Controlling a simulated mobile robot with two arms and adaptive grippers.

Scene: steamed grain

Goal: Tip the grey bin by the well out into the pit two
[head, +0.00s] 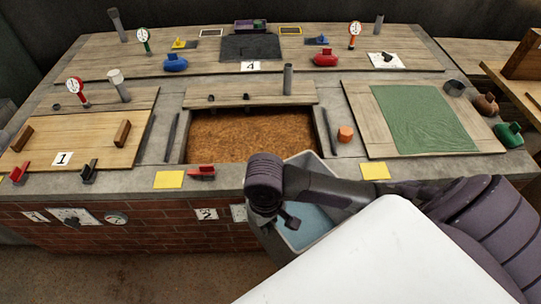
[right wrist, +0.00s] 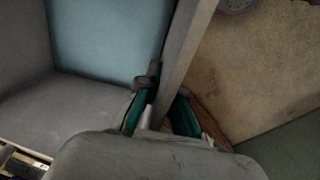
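The grey bin (head: 304,165) is at the front edge of the counter, right of centre, its mouth showing a pale blue inside; its inside wall (right wrist: 100,40) fills the left of the right wrist view. I cannot make out any contents. My right gripper (head: 279,219) is at the bin's near side. In the right wrist view its fingers (right wrist: 168,100) sit on either side of the bin's wall, shut on it. Pit two (head: 250,135) is the sunken opening in the counter behind the bin, with brown grain in it. My left gripper is out of view.
A wooden lid (head: 250,95) lies behind the pit.

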